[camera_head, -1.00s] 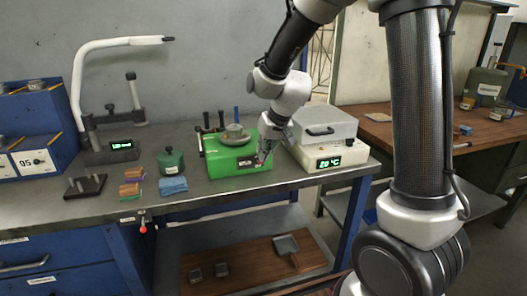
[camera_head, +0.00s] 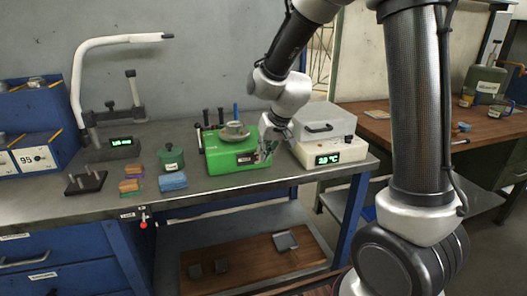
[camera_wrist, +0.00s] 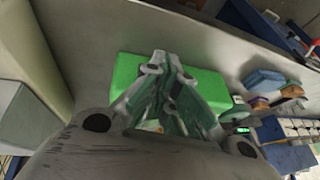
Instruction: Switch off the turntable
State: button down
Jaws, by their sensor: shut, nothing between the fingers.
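The turntable is a green box (camera_head: 225,168) with a round grey disc (camera_head: 234,134) on top, standing on the metal bench. Its front has a small dark panel (camera_head: 246,158) near the right end. My gripper (camera_head: 262,154) is shut and empty at the front right of the box, close to that panel. I cannot tell whether the fingertips touch it. In the wrist view the shut fingers (camera_wrist: 168,58) point at the green box (camera_wrist: 208,88) and hide much of it. The switch cannot be made out.
A cream heater with a lit display (camera_head: 328,159) stands close on the right of the turntable.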

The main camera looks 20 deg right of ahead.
jog(key=shift+s+f, duration=0.6)
jog(key=shift+f, duration=0.3)
jog(key=shift+s+f, duration=0.15)
jog(key=shift+f, duration=0.15)
dwell(0.3)
jog(key=shift+w+r, duration=0.4)
jog(key=shift+w, duration=0.3)
